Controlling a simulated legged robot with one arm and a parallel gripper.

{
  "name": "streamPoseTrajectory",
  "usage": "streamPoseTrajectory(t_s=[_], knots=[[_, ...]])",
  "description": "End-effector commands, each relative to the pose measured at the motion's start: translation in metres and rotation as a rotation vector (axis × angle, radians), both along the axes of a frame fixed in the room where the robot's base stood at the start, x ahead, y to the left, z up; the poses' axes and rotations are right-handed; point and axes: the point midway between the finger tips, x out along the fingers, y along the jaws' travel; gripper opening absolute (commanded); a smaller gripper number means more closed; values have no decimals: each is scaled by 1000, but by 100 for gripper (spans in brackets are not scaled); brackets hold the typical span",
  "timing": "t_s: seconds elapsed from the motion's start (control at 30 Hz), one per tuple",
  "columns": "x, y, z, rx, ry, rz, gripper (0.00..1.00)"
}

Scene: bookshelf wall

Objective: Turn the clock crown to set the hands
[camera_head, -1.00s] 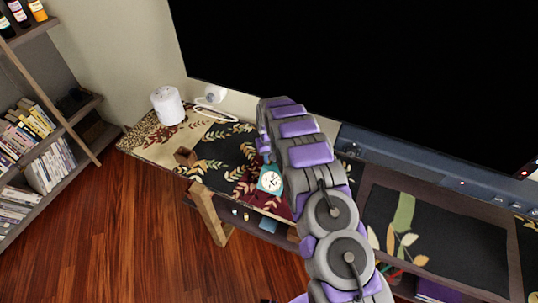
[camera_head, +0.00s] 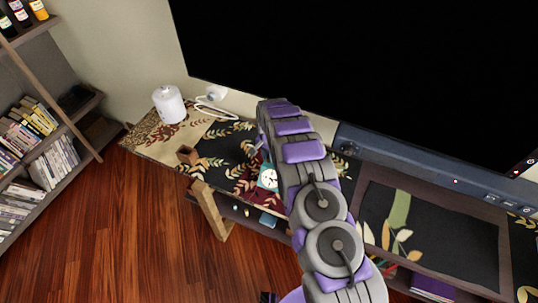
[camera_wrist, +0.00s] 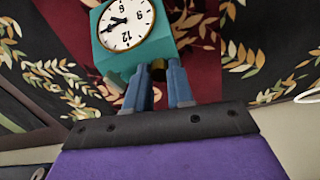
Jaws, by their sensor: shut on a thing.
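The clock is a small teal box with a white round face, black numerals and dark hands in a gold rim. It stands on the patterned cloth in the head view (camera_head: 268,180), with its right side partly hidden by my arm. In the wrist view the clock (camera_wrist: 158,48) fills the upper middle, and its face appears upside down. The gold-brown crown shows only in part at the clock's side, between my fingertips. My gripper (camera_wrist: 160,72) is shut on the crown, with its two blue-grey fingers close against the clock.
A white cylinder (camera_head: 169,104) and a white looped object (camera_head: 215,108) stand at the table's far left. A small brown box (camera_head: 187,155) sits left of the clock. A large black screen (camera_head: 370,70) rises behind. A bookshelf (camera_head: 62,135) is at the left.

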Motion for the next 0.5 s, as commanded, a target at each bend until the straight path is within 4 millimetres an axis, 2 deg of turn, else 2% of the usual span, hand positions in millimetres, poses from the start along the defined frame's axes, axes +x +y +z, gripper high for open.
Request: streamPoseTrajectory(t_s=[0.5], knots=[[-1, 0, 0, 0, 1, -112, 0]])
